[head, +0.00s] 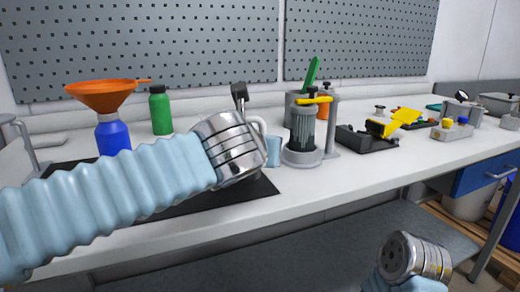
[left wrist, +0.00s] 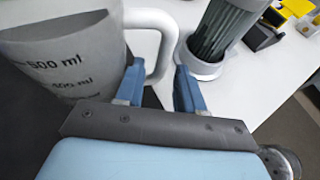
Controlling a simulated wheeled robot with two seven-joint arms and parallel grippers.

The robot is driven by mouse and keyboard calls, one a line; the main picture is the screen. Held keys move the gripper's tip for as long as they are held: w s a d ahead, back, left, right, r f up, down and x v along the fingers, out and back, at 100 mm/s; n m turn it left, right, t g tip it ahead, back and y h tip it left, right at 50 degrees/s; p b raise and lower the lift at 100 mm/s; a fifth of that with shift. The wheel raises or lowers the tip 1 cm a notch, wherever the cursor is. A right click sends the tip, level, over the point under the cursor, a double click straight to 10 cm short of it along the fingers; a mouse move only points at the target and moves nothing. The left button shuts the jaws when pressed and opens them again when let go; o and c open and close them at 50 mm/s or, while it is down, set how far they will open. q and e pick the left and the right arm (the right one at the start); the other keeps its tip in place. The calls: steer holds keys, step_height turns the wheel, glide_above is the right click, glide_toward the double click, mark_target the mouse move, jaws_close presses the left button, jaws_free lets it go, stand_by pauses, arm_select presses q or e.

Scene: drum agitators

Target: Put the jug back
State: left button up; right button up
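The jug (left wrist: 62,58) is grey with dark "500 ml" markings and a white loop handle (left wrist: 158,22). It fills the upper left of the left wrist view. In the head view my left arm hides most of it, and a pale part of the handle (head: 261,128) shows past the wrist. My left gripper (left wrist: 157,92) has its two blue fingers apart, with the lower part of the handle between or just beyond them. I cannot tell whether they touch it. My right wrist shows at the lower right of the head view; its fingers are not visible.
A dark mat (head: 185,208) lies under my left arm. A blue bottle with an orange funnel (head: 103,95) and a green bottle (head: 160,110) stand left. Right are a grey-based cylinder (head: 302,155), a black-and-yellow device (head: 380,130) and small containers. The front strip of the bench is clear.

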arm_select(q)
steer(key=shift+r, duration=0.3)
steer(key=v, duration=1.2)
steer(key=shift+f, duration=0.2)
stand_by(1.0)
